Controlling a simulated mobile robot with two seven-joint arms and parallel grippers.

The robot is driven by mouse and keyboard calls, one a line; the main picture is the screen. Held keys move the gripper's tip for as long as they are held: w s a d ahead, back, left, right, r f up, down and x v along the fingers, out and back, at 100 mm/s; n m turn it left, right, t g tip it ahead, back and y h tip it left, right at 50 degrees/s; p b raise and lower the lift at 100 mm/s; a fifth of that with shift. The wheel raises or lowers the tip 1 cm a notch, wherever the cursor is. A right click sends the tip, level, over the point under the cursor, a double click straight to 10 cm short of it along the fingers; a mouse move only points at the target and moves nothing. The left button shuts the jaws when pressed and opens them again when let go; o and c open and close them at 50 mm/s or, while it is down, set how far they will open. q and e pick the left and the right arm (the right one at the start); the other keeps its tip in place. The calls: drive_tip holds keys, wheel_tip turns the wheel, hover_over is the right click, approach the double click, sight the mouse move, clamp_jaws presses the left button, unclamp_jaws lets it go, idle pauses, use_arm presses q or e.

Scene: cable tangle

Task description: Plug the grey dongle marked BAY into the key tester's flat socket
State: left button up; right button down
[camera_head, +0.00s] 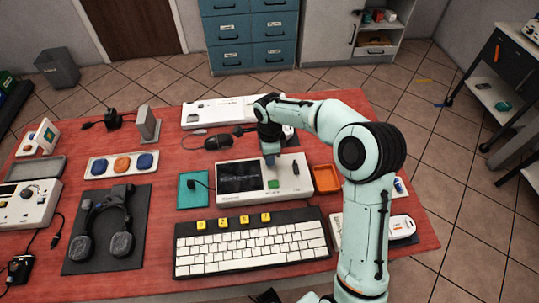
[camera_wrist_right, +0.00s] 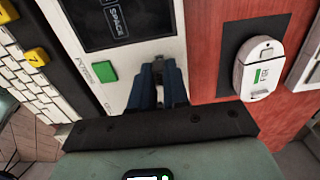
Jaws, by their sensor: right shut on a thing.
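The key tester (camera_head: 234,198) is a white box with a dark screen and a green button, in the middle of the red table. In the wrist view its screen (camera_wrist_right: 115,20) reads SPACE, beside the green button (camera_wrist_right: 104,71). My right gripper (camera_head: 270,158) points down at the tester's right half, right of the screen. In the wrist view its blue fingers (camera_wrist_right: 170,82) are shut on a small grey thing (camera_wrist_right: 169,68), apparently the dongle. The fingers hide most of it, and no BAY mark shows. The flat socket is hidden, so I cannot tell whether they touch. My left gripper is out of view.
The keyboard (camera_head: 250,247) with yellow keys lies in front of the tester. An orange tray (camera_head: 326,179) stands right of it, a teal pad (camera_head: 192,190) left. A white device (camera_wrist_right: 258,68) sits behind on a dark pad.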

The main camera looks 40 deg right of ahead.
drive_tip(key=shift+f+b, duration=0.4)
drive_tip(key=shift+f, duration=0.25)
drive_tip(key=c, duration=1)
unclamp_jaws()
drive_tip(key=shift+c, duration=0.2)
drive_tip(key=shift+r, duration=0.1)
wheel_tip(320, 180, up, 13)
drive_tip(key=p, duration=0.1)
drive_tip(key=shift+r, duration=0.15)
